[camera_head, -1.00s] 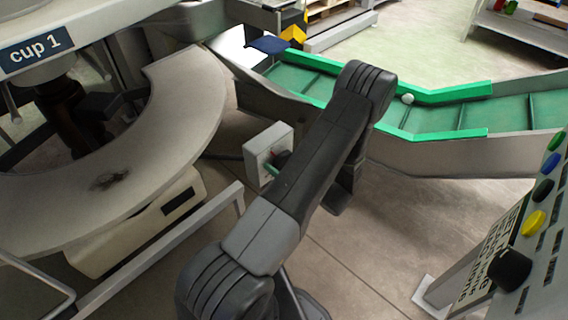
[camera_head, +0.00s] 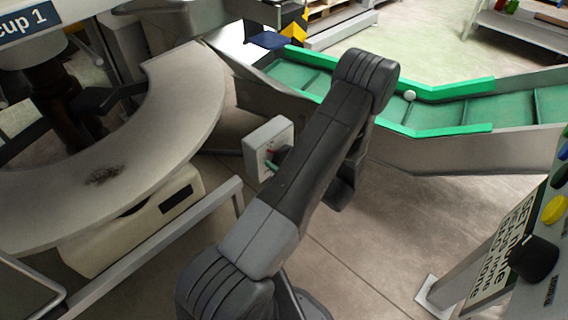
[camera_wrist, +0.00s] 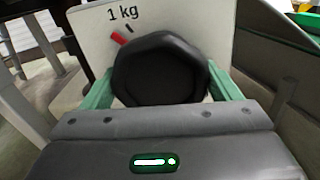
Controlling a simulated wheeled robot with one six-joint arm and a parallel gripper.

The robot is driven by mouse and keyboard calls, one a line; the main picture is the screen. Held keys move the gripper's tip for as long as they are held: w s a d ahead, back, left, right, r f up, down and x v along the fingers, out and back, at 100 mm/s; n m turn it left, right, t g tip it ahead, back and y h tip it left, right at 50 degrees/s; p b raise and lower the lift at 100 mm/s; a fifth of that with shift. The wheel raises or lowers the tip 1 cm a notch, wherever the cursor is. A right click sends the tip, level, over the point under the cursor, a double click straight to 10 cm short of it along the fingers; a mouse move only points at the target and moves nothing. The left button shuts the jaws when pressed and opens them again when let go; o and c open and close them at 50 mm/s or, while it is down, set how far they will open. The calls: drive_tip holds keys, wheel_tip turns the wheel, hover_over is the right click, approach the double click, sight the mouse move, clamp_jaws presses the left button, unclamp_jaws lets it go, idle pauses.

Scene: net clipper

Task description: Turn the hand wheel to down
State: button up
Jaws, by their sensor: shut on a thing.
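The hand wheel (camera_wrist: 160,68) is a black, many-sided knob on a pale panel (camera_wrist: 84,24) marked "1 kg". A red pointer shows at its upper left, beside a short black tick under the label. My gripper (camera_wrist: 161,88) has one green finger on each side of the knob and is shut on it. In the head view the panel is the front of a small grey box (camera_head: 262,140). A green finger of my gripper (camera_head: 272,166) shows at its face. My arm hides much of the wheel there.
A button panel (camera_head: 520,240) stands at right.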

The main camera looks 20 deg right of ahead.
drive_tip(key=n+b, duration=0.3)
drive_tip(key=b, duration=0.1)
drive_tip(key=n+b, duration=0.2)
drive_tip(key=shift+f+n, duration=0.3)
drive_tip(key=n+b, duration=0.4)
drive_tip(key=b, duration=0.2)
drive_tip(key=n+b, duration=0.5)
drive_tip(key=b, duration=0.2)
drive_tip(key=shift+n, duration=0.4)
drive_tip(key=n+b, duration=0.3)
drive_tip(key=b, duration=0.2)
drive_tip(key=shift+r, duration=0.15)
drive_tip(key=shift+r+n, duration=0.1)
drive_tip(key=shift+n, duration=0.2)
drive_tip(key=o, duration=0.9)
drive_tip(key=shift+c, duration=0.2)
drive_tip(key=p+v, duration=0.3)
drive_tip(key=v, duration=1)
drive_tip(key=shift+s+p, duration=0.3)
drive_tip(key=shift+s, duration=0.1)
